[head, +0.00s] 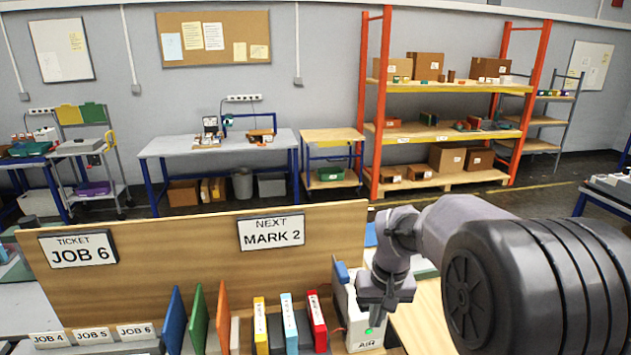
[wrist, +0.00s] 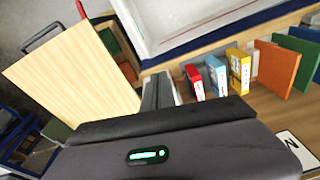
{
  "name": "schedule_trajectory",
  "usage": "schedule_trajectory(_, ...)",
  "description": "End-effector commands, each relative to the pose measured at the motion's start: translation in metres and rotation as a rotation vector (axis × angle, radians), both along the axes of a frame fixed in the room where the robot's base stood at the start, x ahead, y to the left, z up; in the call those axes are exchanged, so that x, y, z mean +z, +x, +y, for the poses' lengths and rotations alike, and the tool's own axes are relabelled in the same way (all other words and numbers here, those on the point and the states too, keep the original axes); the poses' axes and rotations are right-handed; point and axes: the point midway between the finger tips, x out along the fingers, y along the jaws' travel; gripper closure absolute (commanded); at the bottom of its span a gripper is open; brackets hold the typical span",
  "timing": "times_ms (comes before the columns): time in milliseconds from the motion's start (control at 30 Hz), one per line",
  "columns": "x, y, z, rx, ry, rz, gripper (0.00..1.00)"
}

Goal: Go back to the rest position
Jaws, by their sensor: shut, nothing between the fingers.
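My gripper (wrist: 159,78) shows in the wrist view as two dark fingers lying close together, shut with nothing between them. Its dark body with a small green light fills the bottom of that view. In the head view my arm comes in from the right, and its wrist hangs over the right end of the bench, in front of part of the white AIR box (head: 357,332). The fingers cannot be made out there.
Red (head: 316,322), light blue (head: 289,325) and yellow (head: 260,325) cartridges stand left of the AIR box. Orange (head: 223,315), green (head: 198,318) and blue (head: 174,320) panels stand further left. A wooden board (head: 180,270) with signs rises behind them. Shelves (head: 440,85) stand far behind.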

Motion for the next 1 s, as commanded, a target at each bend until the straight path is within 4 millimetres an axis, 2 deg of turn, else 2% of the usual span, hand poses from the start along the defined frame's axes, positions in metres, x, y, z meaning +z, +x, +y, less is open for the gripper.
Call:
schedule_trajectory(33, -0.007, -0.013, 0.001, -0.022, 0.010, -0.025, 1.00)
schedule_trajectory(167, -0.004, -0.060, 0.007, -0.100, 0.047, -0.089, 1.00)
schedule_trajectory(267, -0.019, -0.115, 0.012, -0.179, 0.093, -0.157, 1.00)
schedule_trajectory(300, -0.031, -0.141, 0.015, -0.215, 0.116, -0.187, 1.00)
schedule_trajectory(400, -0.068, -0.204, 0.021, -0.299, 0.176, -0.255, 1.00)
schedule_trajectory(500, -0.099, -0.244, 0.026, -0.357, 0.223, -0.302, 1.00)
schedule_trajectory(600, -0.114, -0.264, 0.028, -0.387, 0.248, -0.323, 1.00)
schedule_trajectory(667, -0.116, -0.268, 0.029, -0.395, 0.255, -0.329, 1.00)
schedule_trajectory(1000, -0.112, -0.269, 0.029, -0.396, 0.255, -0.329, 1.00)
